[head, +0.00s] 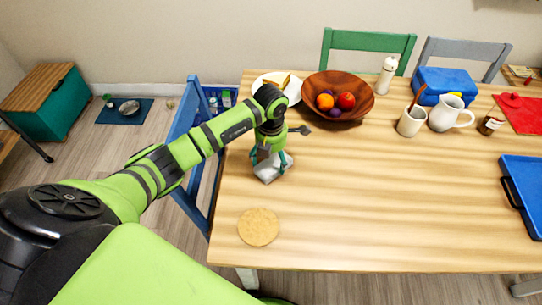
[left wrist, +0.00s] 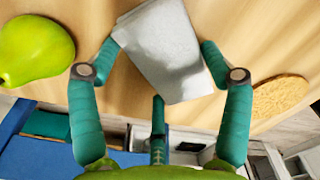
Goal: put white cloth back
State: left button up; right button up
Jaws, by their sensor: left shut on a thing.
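The white cloth (head: 270,172) is a small folded grey-white piece at the left part of the wooden table. My left gripper (head: 271,158) points down over it and is shut on it. My right gripper is not in view.
A round tan coaster (head: 258,227) lies nearer me on the table (head: 400,220). A plate (head: 291,95) and fruit bowl (head: 355,110) stand behind the gripper. A green pear-like thing (left wrist: 35,50) lies close by. A blue chair (head: 181,125) stands left. The table's middle is clear.

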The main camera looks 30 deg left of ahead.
aim_at(271, 160)
pick_arm(q)
jog(key=shift+f, duration=0.15)
jog(key=o, duration=1.1)
jog(key=shift+c, duration=0.2)
jog(key=shift+r, duration=0.35)
notch_tip(271, 160, up, 12)
jog(key=b, duration=0.2)
jog(key=shift+f, duration=0.15)
